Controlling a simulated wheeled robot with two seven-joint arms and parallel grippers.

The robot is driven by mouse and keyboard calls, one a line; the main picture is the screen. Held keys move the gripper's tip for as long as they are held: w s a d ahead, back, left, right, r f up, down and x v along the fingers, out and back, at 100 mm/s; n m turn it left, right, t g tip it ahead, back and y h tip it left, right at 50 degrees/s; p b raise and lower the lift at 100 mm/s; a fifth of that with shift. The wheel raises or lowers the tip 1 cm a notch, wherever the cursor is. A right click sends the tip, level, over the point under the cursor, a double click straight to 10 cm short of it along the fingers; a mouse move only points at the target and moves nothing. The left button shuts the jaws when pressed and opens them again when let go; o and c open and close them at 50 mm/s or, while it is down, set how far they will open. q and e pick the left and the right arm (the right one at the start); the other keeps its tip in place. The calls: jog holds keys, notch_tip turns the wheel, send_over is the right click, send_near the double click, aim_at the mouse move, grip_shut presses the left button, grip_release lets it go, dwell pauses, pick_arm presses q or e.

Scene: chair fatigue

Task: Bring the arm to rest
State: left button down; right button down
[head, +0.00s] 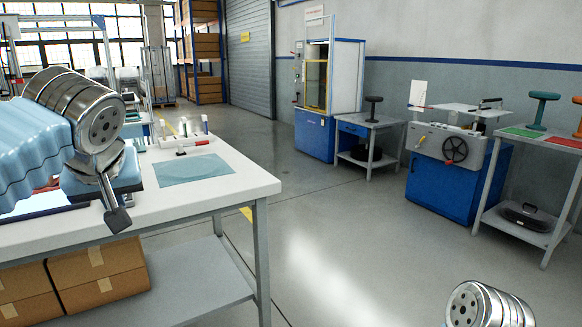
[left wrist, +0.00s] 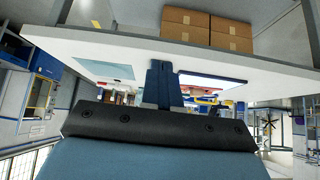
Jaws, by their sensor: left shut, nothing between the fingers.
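My left arm comes in from the left in the head view, with a light-blue ribbed sleeve and a shiny metal joint, over the near end of a white workbench (head: 225,190). My left gripper (head: 117,215) points down and to the right beside the bench's front edge. In the left wrist view the left gripper (left wrist: 160,85) is shut with nothing between its fingers, and the picture is upside down. Only a metal joint of my right arm shows at the bottom right of the head view; its gripper is out of sight.
A blue mat (head: 194,171) and a red-handled tool (head: 195,144) lie on the bench. Cardboard boxes (head: 100,272) stand below it. A blue test cabinet (head: 317,135), a machine on a blue base (head: 445,187) and a side table (head: 520,223) stand beyond open floor.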

pick_arm(q)
jog(key=w+d+f+m+g+h, duration=0.1)
jog(key=w+d+f+m+h, duration=0.2)
jog(key=f, duration=0.8)
jog(key=w+d+f+g+h, duration=0.1)
jog(key=w+d+f+h, duration=0.2)
jog(key=f, duration=0.9)
jog(key=w+d+f+m+g+h, duration=0.1)
jog(key=w+d+f+m, duration=0.3)
jog(key=f, duration=0.7)
jog(key=s+d+f+n+g+h, duration=0.1)
jog(key=s+d+f, duration=0.25)
jog(key=f, duration=0.45)
jog(key=s+d+f+n+g+h, duration=0.1)
jog(key=s+d+f, duration=0.3)
jog(key=f, duration=0.5)
jog(key=s+f+g+y, duration=0.1)
jog(key=s+f, duration=1.2)
jog(key=s, duration=0.3)
jog(key=shift+s+n, duration=0.3)
jog(key=shift+n, duration=0.1)
jog(key=shift+a, duration=0.1)
